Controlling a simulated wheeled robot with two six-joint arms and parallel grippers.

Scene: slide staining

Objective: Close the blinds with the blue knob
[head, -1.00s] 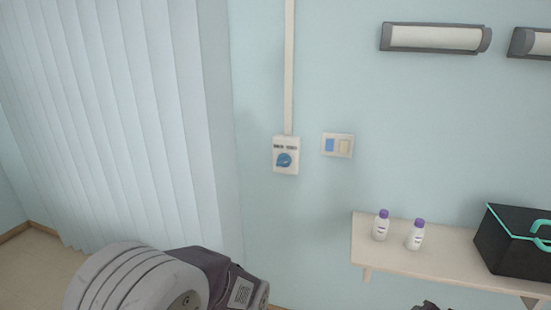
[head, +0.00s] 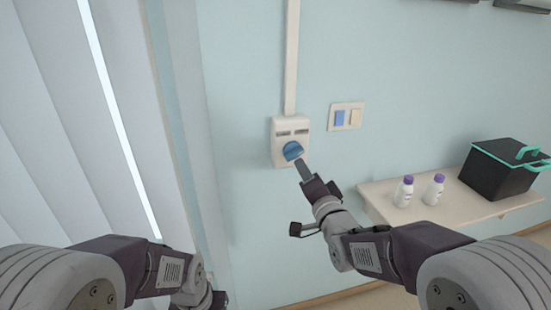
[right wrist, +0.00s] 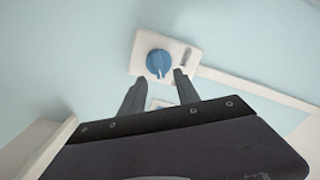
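The blue knob (head: 292,151) sits on a white wall control box (head: 290,126) below a vertical conduit. The knob also shows in the right wrist view (right wrist: 158,63), with its pale pointer mark toward the gripper. My right gripper (head: 301,165) is just below and right of the knob in the head view. In the right wrist view its two fingers (right wrist: 158,85) are apart and empty, with the knob beyond their tips; contact is not visible. The vertical blinds (head: 60,130) hang at the left, with a bright gap between two slats.
A switch plate (head: 346,117) with a blue and a cream switch is right of the control box. A shelf (head: 455,213) at the right holds two white bottles with purple caps (head: 404,191) and a black box with teal trim (head: 503,168).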

